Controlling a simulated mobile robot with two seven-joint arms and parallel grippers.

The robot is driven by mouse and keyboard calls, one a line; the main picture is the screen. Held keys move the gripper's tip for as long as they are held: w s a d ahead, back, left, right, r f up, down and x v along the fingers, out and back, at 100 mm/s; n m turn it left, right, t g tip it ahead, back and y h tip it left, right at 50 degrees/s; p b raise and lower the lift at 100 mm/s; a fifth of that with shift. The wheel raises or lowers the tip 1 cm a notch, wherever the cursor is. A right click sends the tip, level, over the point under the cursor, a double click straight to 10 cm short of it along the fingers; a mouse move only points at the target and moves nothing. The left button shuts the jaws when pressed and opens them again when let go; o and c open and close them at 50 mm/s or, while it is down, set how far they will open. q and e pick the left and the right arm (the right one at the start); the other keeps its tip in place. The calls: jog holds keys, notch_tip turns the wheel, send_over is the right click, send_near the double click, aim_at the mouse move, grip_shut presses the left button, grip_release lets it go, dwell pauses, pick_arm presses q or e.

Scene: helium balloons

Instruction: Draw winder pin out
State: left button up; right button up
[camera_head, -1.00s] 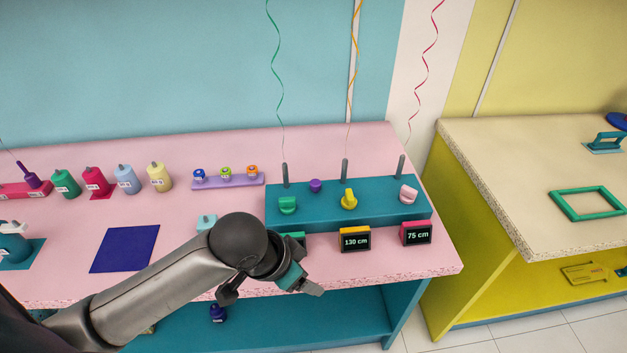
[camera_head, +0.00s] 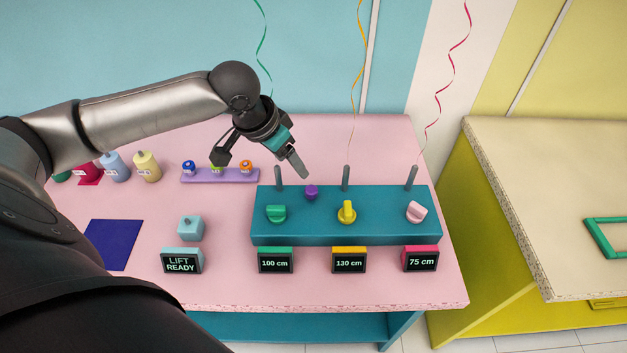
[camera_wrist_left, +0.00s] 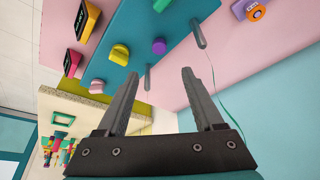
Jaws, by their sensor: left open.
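The teal winder block (camera_head: 343,238) stands on the pink table. A small purple pin (camera_head: 311,191) sits in its top, between the green knob (camera_head: 276,213) and the yellow knob (camera_head: 347,212), set farther back. It also shows in the left wrist view (camera_wrist_left: 159,46). How deep it sits is hidden. A pink knob (camera_head: 416,212) is at the right. My left gripper (camera_head: 296,165) is above the block's back edge, just up and left of the purple pin. In the left wrist view its two fingers (camera_wrist_left: 160,75) are apart with nothing between them. My right gripper is not seen.
Grey posts with ribbons rise from the block's back, one (camera_head: 278,178) close to my left gripper. Displays reading 100 cm (camera_head: 276,262), 130 cm and 75 cm stand in front. A lilac rack (camera_head: 220,176) of small spools is at the left. Free table lies before the displays.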

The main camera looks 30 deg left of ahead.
aim_at(310, 190)
pick_arm(q)
jog(key=b+x, duration=0.1)
jog(key=x, duration=1.1)
jog(key=shift+f+b, duration=0.2)
jog(key=shift+b, duration=0.1)
jog(key=shift+w+f, duration=0.15)
jog(key=shift+f, duration=0.4)
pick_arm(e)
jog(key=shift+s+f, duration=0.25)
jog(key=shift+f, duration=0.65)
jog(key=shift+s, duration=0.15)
pick_arm(q)
jog(key=shift+c, duration=0.9)
grip_shut()
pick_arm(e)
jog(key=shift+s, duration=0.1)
